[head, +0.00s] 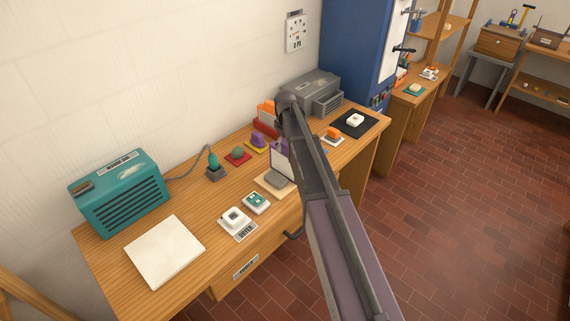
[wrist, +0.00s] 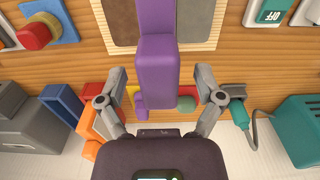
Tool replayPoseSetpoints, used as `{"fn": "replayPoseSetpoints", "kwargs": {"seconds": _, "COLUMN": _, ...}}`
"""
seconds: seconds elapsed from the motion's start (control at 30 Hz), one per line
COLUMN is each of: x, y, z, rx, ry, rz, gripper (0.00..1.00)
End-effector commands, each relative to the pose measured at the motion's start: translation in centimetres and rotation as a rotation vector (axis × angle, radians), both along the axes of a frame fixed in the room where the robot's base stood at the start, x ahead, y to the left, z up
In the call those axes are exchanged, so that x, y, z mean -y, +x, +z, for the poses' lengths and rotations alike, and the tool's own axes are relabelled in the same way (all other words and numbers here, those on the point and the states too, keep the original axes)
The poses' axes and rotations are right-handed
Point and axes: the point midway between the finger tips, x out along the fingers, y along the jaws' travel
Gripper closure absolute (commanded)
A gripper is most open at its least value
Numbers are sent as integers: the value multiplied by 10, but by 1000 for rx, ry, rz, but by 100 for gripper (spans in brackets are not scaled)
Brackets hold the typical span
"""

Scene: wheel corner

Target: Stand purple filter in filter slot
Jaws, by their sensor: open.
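The purple filter (wrist: 157,65) is a tall, thin purple block in the middle of the wrist view. It lies between the two spread fingers of my open gripper (wrist: 161,75), with a visible gap on both sides. The filter rises from a pale wooden holder (wrist: 190,46) with a brown and a grey panel. I cannot see its lower end or the slot, so I cannot tell how well it is seated. In the head view the holder (head: 263,183) is partly behind my arm, which also hides my gripper.
A teal box (head: 118,190) and a white sheet (head: 165,250) are at the left of the bench. A purple knob (head: 258,140), a red pad with a green ball (head: 238,155), and switches (head: 235,217) are close by. A grey machine (head: 312,92) stands at the back.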

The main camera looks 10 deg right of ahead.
Motion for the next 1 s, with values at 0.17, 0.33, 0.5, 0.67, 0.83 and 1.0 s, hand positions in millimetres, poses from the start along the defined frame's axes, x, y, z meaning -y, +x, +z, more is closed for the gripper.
{"fn": "replayPoseSetpoints", "kwargs": {"seconds": 0.17, "x": 0, "y": 0, "z": 0, "rx": 0, "ry": 0, "rz": 0, "gripper": 14}}
{"fn": "replayPoseSetpoints", "kwargs": {"seconds": 0.33, "x": 0, "y": 0, "z": 0, "rx": 0, "ry": 0, "rz": 0, "gripper": 14}}
{"fn": "replayPoseSetpoints", "kwargs": {"seconds": 0.5, "x": 0, "y": 0, "z": 0, "rx": 0, "ry": 0, "rz": 0, "gripper": 17}}
{"fn": "replayPoseSetpoints", "kwargs": {"seconds": 0.67, "x": 0, "y": 0, "z": 0, "rx": 0, "ry": 0, "rz": -1, "gripper": 65}}
{"fn": "replayPoseSetpoints", "kwargs": {"seconds": 0.83, "x": 0, "y": 0, "z": 0, "rx": 0, "ry": 0, "rz": -1, "gripper": 100}}
{"fn": "replayPoseSetpoints", "kwargs": {"seconds": 1.0, "x": 0, "y": 0, "z": 0, "rx": 0, "ry": 0, "rz": -1, "gripper": 100}}
